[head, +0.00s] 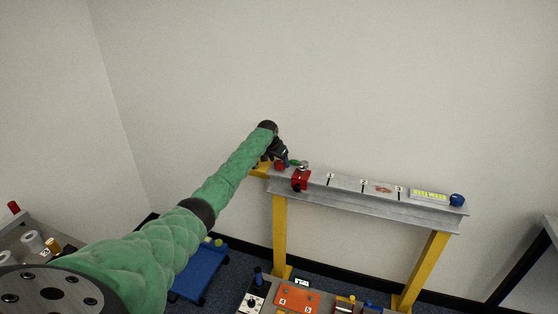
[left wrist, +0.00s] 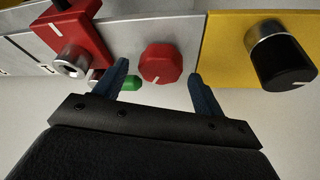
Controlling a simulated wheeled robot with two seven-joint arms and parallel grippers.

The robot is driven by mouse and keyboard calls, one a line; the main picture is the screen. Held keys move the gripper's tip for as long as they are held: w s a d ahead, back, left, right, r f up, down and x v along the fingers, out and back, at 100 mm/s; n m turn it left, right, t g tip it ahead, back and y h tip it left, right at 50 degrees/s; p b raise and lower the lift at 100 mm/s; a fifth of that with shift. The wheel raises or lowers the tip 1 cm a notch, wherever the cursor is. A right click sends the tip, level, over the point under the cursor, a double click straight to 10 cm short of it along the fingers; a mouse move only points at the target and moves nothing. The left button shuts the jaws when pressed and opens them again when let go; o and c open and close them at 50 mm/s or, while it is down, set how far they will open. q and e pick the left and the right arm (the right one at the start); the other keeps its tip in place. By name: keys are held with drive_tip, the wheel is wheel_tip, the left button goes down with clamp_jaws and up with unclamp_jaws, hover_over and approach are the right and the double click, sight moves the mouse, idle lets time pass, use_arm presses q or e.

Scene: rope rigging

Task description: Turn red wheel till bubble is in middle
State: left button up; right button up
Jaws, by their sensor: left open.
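The red wheel (left wrist: 161,63) is a faceted red knob with a white mark, on the face of the grey beam, in the left wrist view. My left gripper (left wrist: 160,82) is open, its two blue fingers on either side of the wheel and apart from it. In the head view my left gripper (head: 278,158) is at the left end of the beam (head: 350,202) and largely hides the wheel. The yellow-green bubble level (head: 429,195) lies on top of the beam near its right end. Its bubble is too small to make out. My right gripper is not in view.
A red clamp (left wrist: 75,35) and a green piece (left wrist: 132,83) are close left of the wheel. A black knob (left wrist: 281,55) on a yellow plate is to the right. A blue knob (head: 457,200) is at the beam's right end. A blue cart (head: 201,270) stands below.

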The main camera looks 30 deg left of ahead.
use_arm(q)
drive_tip(key=shift+w+f, duration=0.15)
drive_tip(key=shift+f, duration=0.3)
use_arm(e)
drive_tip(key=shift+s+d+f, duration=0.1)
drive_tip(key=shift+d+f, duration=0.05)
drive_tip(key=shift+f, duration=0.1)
use_arm(q)
drive_tip(key=c, duration=1)
drive_tip(key=shift+r, duration=0.1)
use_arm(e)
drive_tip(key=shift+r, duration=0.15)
